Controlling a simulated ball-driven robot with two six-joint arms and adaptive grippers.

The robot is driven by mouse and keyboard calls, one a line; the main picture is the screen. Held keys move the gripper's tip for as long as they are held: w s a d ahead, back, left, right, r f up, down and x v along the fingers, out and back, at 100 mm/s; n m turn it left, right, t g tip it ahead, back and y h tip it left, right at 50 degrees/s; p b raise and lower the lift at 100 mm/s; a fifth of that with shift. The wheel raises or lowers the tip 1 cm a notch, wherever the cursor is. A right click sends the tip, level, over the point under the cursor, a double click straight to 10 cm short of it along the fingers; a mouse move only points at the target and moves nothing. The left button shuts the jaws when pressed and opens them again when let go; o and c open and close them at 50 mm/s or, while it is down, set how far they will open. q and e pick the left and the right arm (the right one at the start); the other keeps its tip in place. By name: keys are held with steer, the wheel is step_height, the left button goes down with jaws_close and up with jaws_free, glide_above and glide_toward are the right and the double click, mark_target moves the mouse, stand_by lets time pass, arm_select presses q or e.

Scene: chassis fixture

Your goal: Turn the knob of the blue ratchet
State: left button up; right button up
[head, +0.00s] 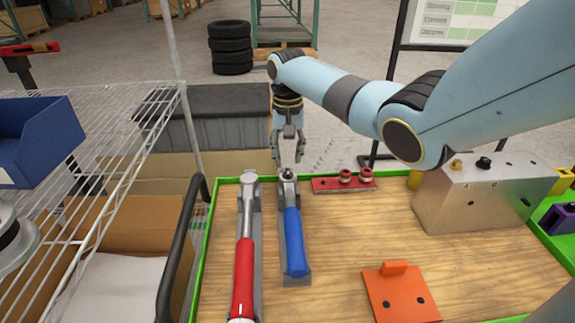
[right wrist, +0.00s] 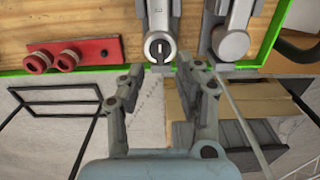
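The blue ratchet (head: 295,243) lies in a grey holder near the left side of the wooden board, its blue handle toward me. Its metal head with a round knob (head: 288,175) is at the board's far edge. The knob also shows in the right wrist view (right wrist: 160,48), just beyond the fingertips and roughly between them in the picture. My right gripper (head: 288,155) hangs fingers down at the far edge, behind and above the knob. In the right wrist view my right gripper (right wrist: 164,75) is open with nothing between its fingers. My left gripper is not in view.
A red-handled ratchet (head: 244,275) lies close to the left of the blue one. A red block with two knobs (head: 343,183) stands to the right. A metal box (head: 480,195) and an orange plate (head: 400,293) are farther right. The board has a raised green rim (head: 208,240).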

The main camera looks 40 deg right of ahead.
mark_target(288, 170)
step_height(288, 170, down, 3)
steer(key=shift+f, duration=0.3)
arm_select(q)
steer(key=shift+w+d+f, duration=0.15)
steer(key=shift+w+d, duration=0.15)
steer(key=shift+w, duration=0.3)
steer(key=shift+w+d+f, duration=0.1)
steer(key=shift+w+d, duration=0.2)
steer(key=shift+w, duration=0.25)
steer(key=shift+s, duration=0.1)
arm_select(e)
steer(key=shift+c, duration=0.2)
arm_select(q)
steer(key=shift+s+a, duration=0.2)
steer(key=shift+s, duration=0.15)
arm_select(e)
jaws_close()
